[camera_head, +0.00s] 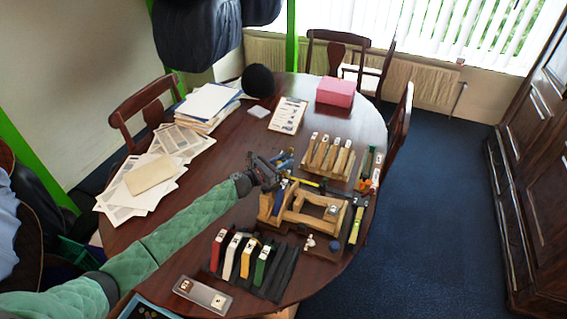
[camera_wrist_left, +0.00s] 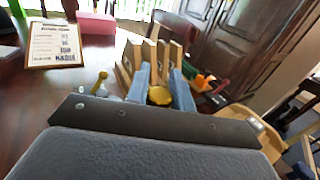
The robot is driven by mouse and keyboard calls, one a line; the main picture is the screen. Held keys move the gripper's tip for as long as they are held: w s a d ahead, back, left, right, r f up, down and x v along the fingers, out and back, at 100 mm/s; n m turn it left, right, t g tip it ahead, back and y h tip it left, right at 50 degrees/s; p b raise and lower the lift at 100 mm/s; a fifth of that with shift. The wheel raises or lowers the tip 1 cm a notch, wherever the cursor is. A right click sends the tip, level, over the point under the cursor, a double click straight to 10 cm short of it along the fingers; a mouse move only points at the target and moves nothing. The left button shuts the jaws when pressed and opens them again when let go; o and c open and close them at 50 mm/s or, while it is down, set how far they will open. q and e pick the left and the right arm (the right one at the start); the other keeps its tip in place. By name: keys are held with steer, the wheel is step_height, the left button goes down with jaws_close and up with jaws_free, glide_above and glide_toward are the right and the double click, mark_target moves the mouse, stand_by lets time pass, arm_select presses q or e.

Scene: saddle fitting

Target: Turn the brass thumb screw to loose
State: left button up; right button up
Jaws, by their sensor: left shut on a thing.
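The brass thumb screw (camera_wrist_left: 159,95) shows in the left wrist view as a gold, faceted knob. It sits between the two blue-grey fingers of my left gripper (camera_wrist_left: 160,92), which is shut on it. In the head view my left gripper (camera_head: 272,172) is at the back left of a wooden frame (camera_head: 313,219) on the table. There the screw cannot be made out behind the gripper. The screw's turn position cannot be told. My right gripper is in neither view.
A rack of upright wooden pieces (camera_head: 328,157) stands behind the frame. A dark rack with coloured pieces (camera_head: 240,258) stands in front. A pink box (camera_head: 335,91) and papers (camera_head: 150,173) lie further off on the table (camera_head: 225,165). A yellow-handled tool (camera_head: 356,226) lies at the right.

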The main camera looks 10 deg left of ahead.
arm_select(q)
jaws_close()
steer(key=o, duration=0.9)
jaws_free()
